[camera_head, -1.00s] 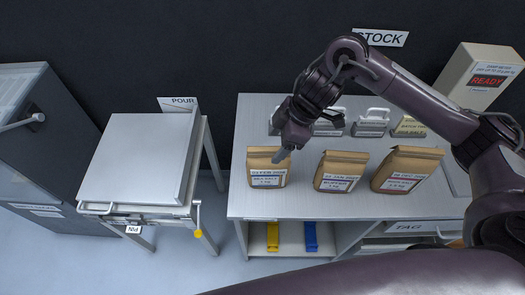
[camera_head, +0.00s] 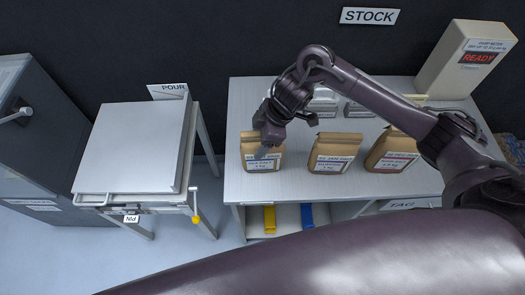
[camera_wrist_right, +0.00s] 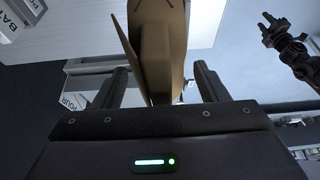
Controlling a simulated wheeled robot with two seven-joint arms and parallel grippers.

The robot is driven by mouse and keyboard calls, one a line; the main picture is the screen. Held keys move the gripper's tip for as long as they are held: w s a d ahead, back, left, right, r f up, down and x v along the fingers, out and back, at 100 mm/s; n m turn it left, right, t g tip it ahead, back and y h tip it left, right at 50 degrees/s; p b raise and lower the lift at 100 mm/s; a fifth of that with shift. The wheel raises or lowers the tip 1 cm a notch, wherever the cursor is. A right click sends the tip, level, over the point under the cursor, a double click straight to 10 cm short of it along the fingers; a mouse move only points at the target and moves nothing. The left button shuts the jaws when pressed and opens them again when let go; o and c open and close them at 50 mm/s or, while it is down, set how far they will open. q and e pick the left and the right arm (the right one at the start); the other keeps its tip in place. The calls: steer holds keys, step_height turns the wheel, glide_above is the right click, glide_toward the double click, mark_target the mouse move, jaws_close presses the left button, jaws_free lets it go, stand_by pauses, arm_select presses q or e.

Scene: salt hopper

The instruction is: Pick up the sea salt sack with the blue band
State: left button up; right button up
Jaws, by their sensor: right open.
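Three brown paper sacks stand upright in a row on the light bench. The leftmost is the sea salt sack (camera_head: 251,157), whose white label carries a small bluish band. My right gripper (camera_head: 267,149) is at the top of this sack and covers part of it. In the right wrist view the sack (camera_wrist_right: 158,50) stands between the two spread fingers (camera_wrist_right: 163,84), with a gap visible at each side. A dark gripper (camera_wrist_right: 276,32), apparently my left, shows at the upper right of that view; its jaw state is unclear.
The middle sack (camera_head: 333,153) and right sack (camera_head: 388,150) stand to the right on the bench (camera_head: 295,180). Metal scoop-like items (camera_head: 322,101) are behind. The pour table (camera_head: 130,148) is left, across a floor gap.

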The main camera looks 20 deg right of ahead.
steer(key=shift+c, duration=0.4)
jaws_close()
steer(key=shift+w+r, duration=0.1)
steer(key=shift+r, duration=0.05)
steer(key=shift+r, duration=0.15)
